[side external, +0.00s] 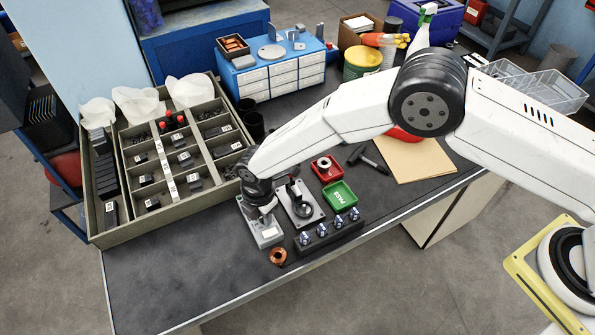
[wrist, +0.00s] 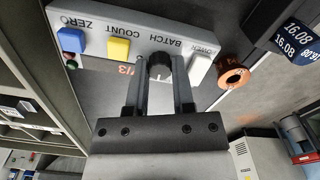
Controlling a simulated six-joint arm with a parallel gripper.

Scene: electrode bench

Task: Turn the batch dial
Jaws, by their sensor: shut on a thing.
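The black batch dial (wrist: 160,63) stands on the grey control box (wrist: 213,42), beside the printed word BATCH. My gripper (wrist: 160,78) has one finger on each side of the dial and is shut on it. A pale pointer line shows on the dial. In the side view the grey box (side external: 268,236) is at the front of the bench, and my gripper (side external: 262,208) comes down over it. The dial is hidden there by my gripper and wrist.
On the box are a blue ZERO button (wrist: 71,40), a yellow COUNT button (wrist: 118,48) and a white POWER switch (wrist: 200,69). A copper ring (side external: 277,257) lies beside it. A black rack (side external: 328,233), a green PASS tray (side external: 340,196) and a large compartment tray (side external: 96,222) are nearby.

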